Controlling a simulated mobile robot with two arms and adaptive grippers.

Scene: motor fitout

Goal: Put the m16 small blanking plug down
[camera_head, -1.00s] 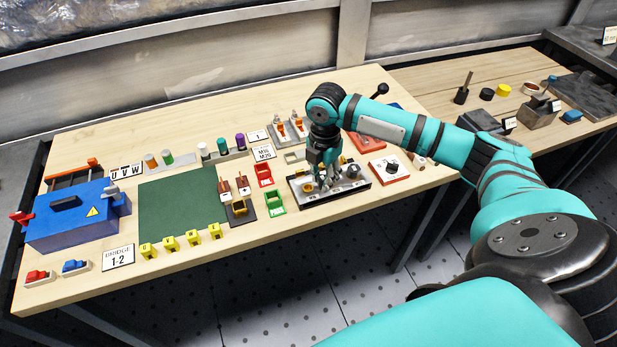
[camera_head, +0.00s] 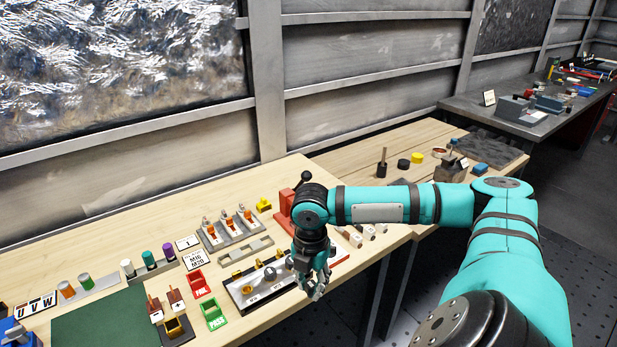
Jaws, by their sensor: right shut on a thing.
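My right gripper (camera_head: 317,288) hangs pointing down at the right front end of the dark-and-white tray (camera_head: 240,293), close to the table's front edge. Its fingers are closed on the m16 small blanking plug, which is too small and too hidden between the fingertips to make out. Brass fittings (camera_head: 270,272) stand on the tray to the left of the gripper. My left gripper is not in view.
A green mat (camera_head: 100,325), a red FAIL bin (camera_head: 198,284) and a green PASS bin (camera_head: 214,314) lie to the left. A grey slotted rack (camera_head: 246,250) and a stand with orange-marked parts (camera_head: 230,232) are behind the tray. The wooden table's back left is bare.

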